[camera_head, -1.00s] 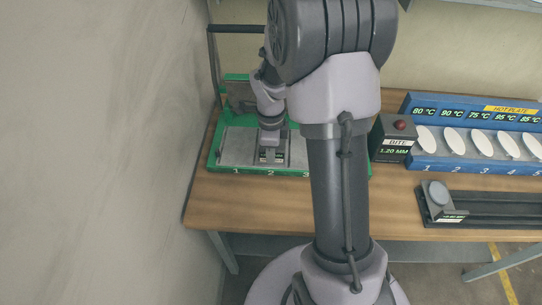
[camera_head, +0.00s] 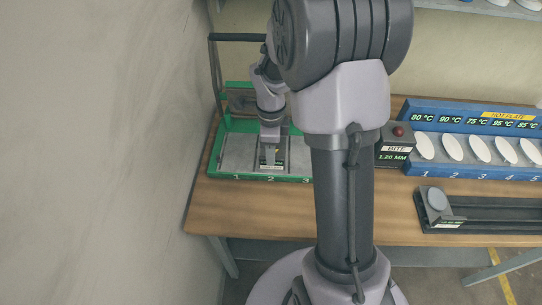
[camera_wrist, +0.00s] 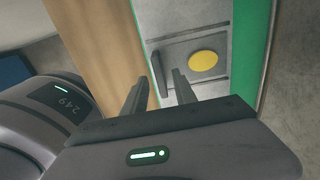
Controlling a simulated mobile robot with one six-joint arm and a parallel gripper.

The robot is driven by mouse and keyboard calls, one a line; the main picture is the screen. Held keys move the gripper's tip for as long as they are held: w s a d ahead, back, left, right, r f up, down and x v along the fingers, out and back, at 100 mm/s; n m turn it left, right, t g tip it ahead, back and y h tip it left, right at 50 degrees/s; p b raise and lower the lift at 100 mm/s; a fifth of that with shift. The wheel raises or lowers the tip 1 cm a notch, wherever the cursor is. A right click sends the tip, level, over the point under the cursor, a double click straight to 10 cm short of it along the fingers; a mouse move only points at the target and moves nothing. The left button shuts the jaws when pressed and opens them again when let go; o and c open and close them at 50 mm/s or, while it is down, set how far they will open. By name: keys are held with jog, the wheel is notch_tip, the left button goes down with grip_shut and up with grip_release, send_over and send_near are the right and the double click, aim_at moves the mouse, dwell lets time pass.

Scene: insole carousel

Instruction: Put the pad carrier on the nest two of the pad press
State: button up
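The pad press (camera_head: 215,158) is a green-framed fixture at the left of the bench, with nests numbered 1, 2 and 3. The pad carrier (camera_head: 272,164) sits at nest two, partly hidden under my gripper (camera_head: 270,146). In the wrist view the carrier (camera_wrist: 180,57) is a grey plate with a round yellow pad and a dark upright handle. My gripper (camera_wrist: 161,75) has its two fingers apart, with a clear gap between them. The fingertips are near the handle end of the carrier and hold nothing I can see.
A blue hot plate (camera_head: 450,168) with several white discs stands to the right. A dark BITE gauge box (camera_head: 394,146) is beside it. A black rail (camera_head: 490,210) with a grey round-topped block lies at the front right. A wall closes off the left side.

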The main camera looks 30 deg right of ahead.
jog(key=s+a+r+n+t+p, duration=0.15)
jog(key=a+r+n, duration=0.25)
jog(key=r, duration=0.4)
jog(key=s+a+r+n+t, duration=0.1)
jog(key=s+a+r+n, duration=0.2)
jog(key=r, duration=0.6)
jog(key=s+a+r+n+t+y, duration=0.1)
jog(key=s+a+r+n, duration=0.1)
jog(key=s+a+n, duration=0.2)
jog(key=s+a+r+n+t+y, duration=0.1)
jog(key=s+a+r+n+t, duration=0.1)
jog(key=s+a+n, duration=0.3)
jog(key=s+n, duration=0.3)
jog(key=n, duration=0.1)
jog(key=shift+s+a+r, duration=0.2)
jog(key=shift+s+r, duration=0.2)
jog(key=shift+f+b, duration=2.2)
jog(key=shift+f, duration=0.15)
